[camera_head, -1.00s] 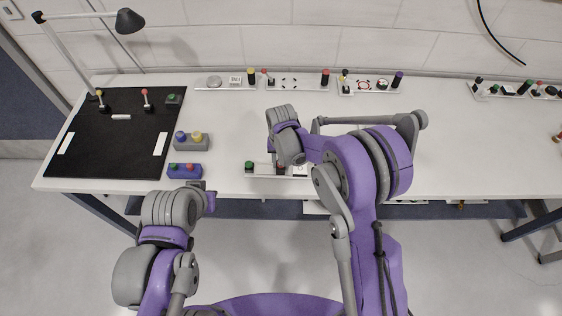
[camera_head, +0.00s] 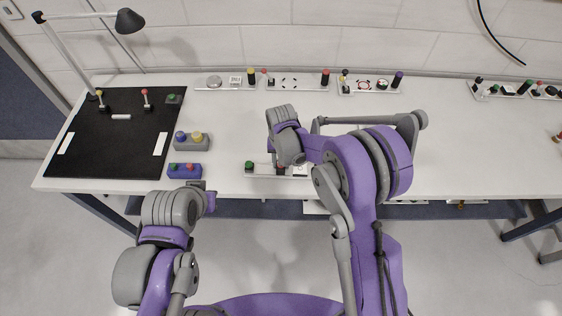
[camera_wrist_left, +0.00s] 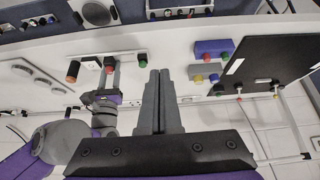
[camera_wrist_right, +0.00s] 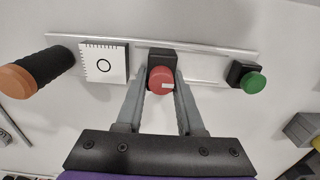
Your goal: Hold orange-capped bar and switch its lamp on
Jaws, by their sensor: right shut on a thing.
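The orange-capped bar is a pale strip (camera_wrist_right: 215,60) at the table's front edge. My right gripper (camera_wrist_right: 161,84) is shut on the red knob, one finger on each side. The arm hides the orange cap in the head view; it shows in the left wrist view (camera_wrist_left: 73,70). My left gripper (camera_wrist_left: 161,74) is shut and empty, apart from the bar. I cannot tell whether a lamp is lit.
A blue box (camera_head: 184,171) and a grey box (camera_head: 191,142) with coloured knobs stand left of the bar. A black mat (camera_head: 110,150) with a desk lamp (camera_head: 128,21) is at the left. More strips line the back. The middle table is clear.

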